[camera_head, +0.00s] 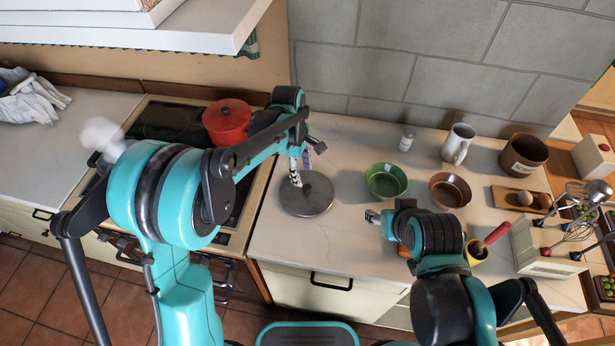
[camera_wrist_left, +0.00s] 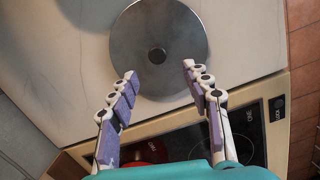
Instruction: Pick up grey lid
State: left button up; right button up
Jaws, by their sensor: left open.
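The grey lid (camera_head: 308,200) is a flat round metal disc with a dark central knob, lying on the pale counter right of the stove. In the left wrist view the lid (camera_wrist_left: 180,32) lies just beyond my fingertips, its knob between and slightly beyond them. My left gripper (camera_head: 300,172) is open and empty, over the lid's far part in the head view. Its two purple-padded fingers (camera_wrist_left: 160,74) are spread apart. My right gripper (camera_head: 374,217) is at the counter, right of the lid and below the green bowl; its opening is too small to tell.
A red pot (camera_head: 227,117) stands on the stove (camera_head: 168,120). A green bowl (camera_head: 385,181), a brown bowl (camera_head: 450,190), a white mug (camera_head: 458,143) and a brown pot (camera_head: 523,155) stand on the counter. Bare counter (camera_head: 350,245) lies in front of the lid.

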aim_at(307, 187)
pick_arm(q)
jog(key=f, duration=0.2)
jog(key=shift+s+d+f+b, duration=0.1)
jog(key=shift+d+f+b, duration=0.1)
jog(key=shift+f+b, duration=0.15)
jog(key=f, duration=0.2)
jog(key=d+f+b, duration=0.1)
jog(key=f, duration=0.2)
jog(key=shift+c, duration=0.7)
grip_shut()
